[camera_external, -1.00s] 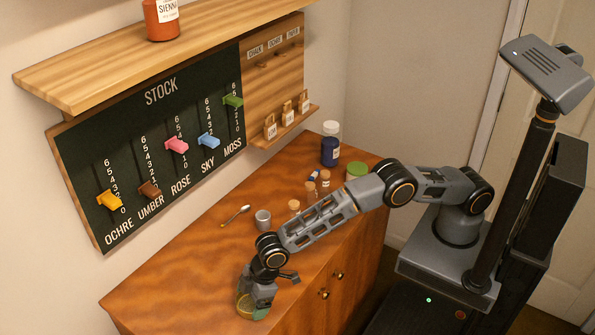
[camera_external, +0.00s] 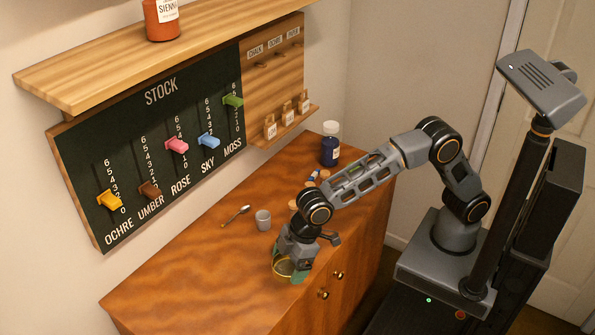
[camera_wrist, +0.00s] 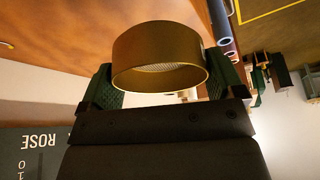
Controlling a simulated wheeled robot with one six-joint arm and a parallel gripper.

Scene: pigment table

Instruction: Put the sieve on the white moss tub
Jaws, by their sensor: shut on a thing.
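The sieve (camera_external: 283,268) is a brass-coloured ring with a pale mesh. My gripper (camera_external: 289,272) is shut on it, with the green finger pads on its two sides. It also fills the middle of the wrist view (camera_wrist: 160,55), held between the pads. In the external view it is over the front part of the wooden table; its exact height is unclear. A green patch (camera_external: 353,173) shows through an opening in my arm link, where a green-lidded tub stood in view earlier. The tub is otherwise hidden, and I cannot read its label.
A grey cup (camera_external: 263,220) and a spoon (camera_external: 236,216) lie left of my gripper. A white-capped blue jar (camera_external: 330,150) stands at the back. Small corked vials (camera_external: 312,180) are partly hidden by my arm. The table's left part (camera_external: 180,285) is clear.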

